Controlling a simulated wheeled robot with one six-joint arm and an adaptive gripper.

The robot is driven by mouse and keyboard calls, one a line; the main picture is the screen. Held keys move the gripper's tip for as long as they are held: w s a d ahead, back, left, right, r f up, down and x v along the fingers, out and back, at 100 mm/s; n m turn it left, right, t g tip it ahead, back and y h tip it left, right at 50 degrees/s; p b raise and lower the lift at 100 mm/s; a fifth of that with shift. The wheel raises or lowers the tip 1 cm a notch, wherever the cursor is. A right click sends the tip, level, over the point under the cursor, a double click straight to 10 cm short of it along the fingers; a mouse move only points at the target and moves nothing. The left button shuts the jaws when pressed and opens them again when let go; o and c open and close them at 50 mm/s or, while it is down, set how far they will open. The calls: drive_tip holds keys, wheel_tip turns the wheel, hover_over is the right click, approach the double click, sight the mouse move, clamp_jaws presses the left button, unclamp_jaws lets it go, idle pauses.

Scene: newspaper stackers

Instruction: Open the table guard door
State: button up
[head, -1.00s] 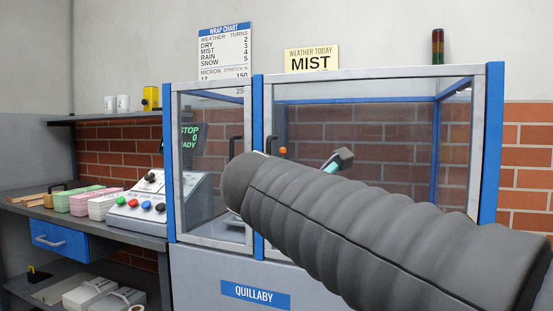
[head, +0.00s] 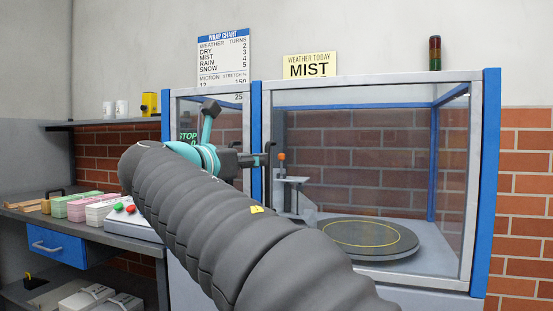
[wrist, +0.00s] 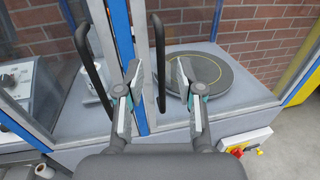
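The table guard door (head: 345,180) is the large framed clear panel in front of the round turntable (head: 372,238); it looks closed. Its black vertical bar handle (wrist: 158,55) is on the door's left side. My gripper (wrist: 158,75) is open, with one finger on each side of this handle in the wrist view. The handle shows between the fingers, with gaps on both sides; I cannot tell whether it is fully within their depth. In the head view my gripper (head: 262,158) is at the door's left edge, and my arm covers the lower part of the left panel.
A narrower guard panel with its own black handle (wrist: 88,58) stands left of a blue post (head: 256,120). A control console (head: 125,218) and bench with coloured stacks (head: 72,205) are farther left. A yellow box with a red button (wrist: 248,143) is low right.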

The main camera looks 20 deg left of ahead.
drive_tip(key=x, duration=0.6)
drive_tip(key=shift+w, duration=0.2)
clamp_jaws()
